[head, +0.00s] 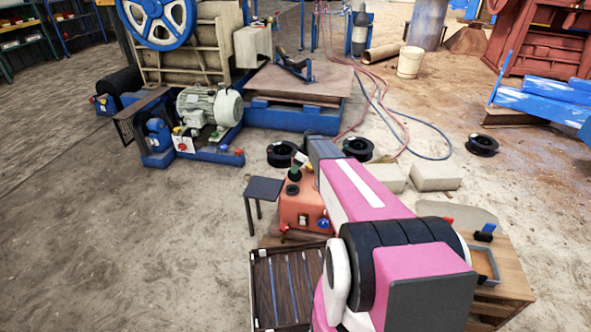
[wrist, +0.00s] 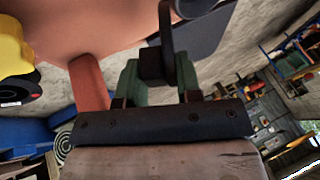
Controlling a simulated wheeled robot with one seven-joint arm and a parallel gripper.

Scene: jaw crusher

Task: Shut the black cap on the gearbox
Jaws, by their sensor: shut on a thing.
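The gearbox (head: 301,208) is an orange housing on a low wooden stand, with a blue knob on its front. Part of it is hidden behind my pink arm. Its orange body (wrist: 95,25) fills the top of the wrist view. My gripper (wrist: 158,85) has green fingers and is shut on a black part (wrist: 156,62), which I take to be the cap. In the head view my arm hides most of the gripper.
A small dark stool (head: 263,188) stands left of the gearbox. A dark slatted crate (head: 262,290) is in front of it. Black rings and pale blocks (head: 435,177) lie behind. The crusher's motor (head: 210,107) stands further back. The floor at left is clear.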

